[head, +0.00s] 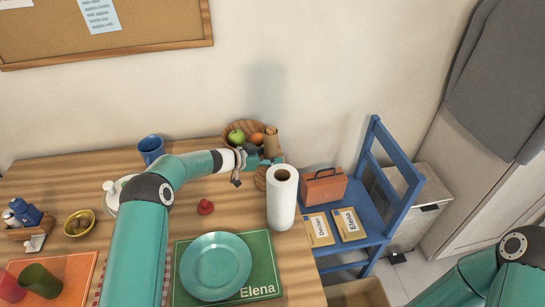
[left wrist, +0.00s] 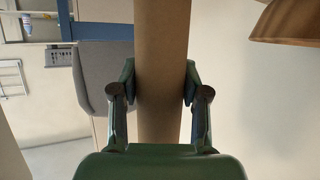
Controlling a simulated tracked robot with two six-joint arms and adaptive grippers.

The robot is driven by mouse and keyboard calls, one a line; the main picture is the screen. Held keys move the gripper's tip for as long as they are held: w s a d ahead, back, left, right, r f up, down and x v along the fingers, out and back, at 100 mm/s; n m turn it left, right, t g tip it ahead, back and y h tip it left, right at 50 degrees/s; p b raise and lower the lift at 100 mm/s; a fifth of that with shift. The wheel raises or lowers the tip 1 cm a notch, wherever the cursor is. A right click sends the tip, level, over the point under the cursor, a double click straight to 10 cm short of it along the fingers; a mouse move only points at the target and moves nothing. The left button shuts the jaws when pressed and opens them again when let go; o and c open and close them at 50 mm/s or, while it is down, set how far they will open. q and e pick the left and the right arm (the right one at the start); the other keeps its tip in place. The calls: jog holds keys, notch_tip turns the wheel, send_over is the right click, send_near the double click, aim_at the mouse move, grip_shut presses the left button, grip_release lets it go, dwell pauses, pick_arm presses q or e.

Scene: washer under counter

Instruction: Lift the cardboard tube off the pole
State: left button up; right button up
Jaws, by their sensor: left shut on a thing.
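A brown cardboard tube (head: 271,140) stands roughly upright at the back of the table, behind the paper towel roll. My left gripper (head: 266,156) reaches it from the left and is shut on it. In the left wrist view the tube (left wrist: 161,40) runs between the two fingers of my left gripper (left wrist: 160,82), one on each side. A round wooden piece (head: 260,178), perhaps the pole's base, shows below the gripper, partly behind the roll. The pole itself is not visible, and I cannot tell whether it is inside the tube. My right gripper is out of view.
A white paper towel roll (head: 282,200) stands close in front of my left gripper. A fruit bowl (head: 231,128) is just behind it. A blue mug (head: 151,149), a red object (head: 205,207) and a teal plate (head: 215,265) are on the table. A blue chair (head: 372,215) stands to the right.

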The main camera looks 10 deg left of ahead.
aim_at(271, 128)
pick_arm(q)
jog(key=shift+r, duration=0.1)
notch_tip(271, 128, up, 12)
jog(key=shift+r+p, duration=0.25)
jog(key=shift+p, duration=0.05)
notch_tip(271, 128, up, 12)
jog(key=p, duration=0.4)
dwell(0.9)
jog(key=shift+d+f, duration=0.1)
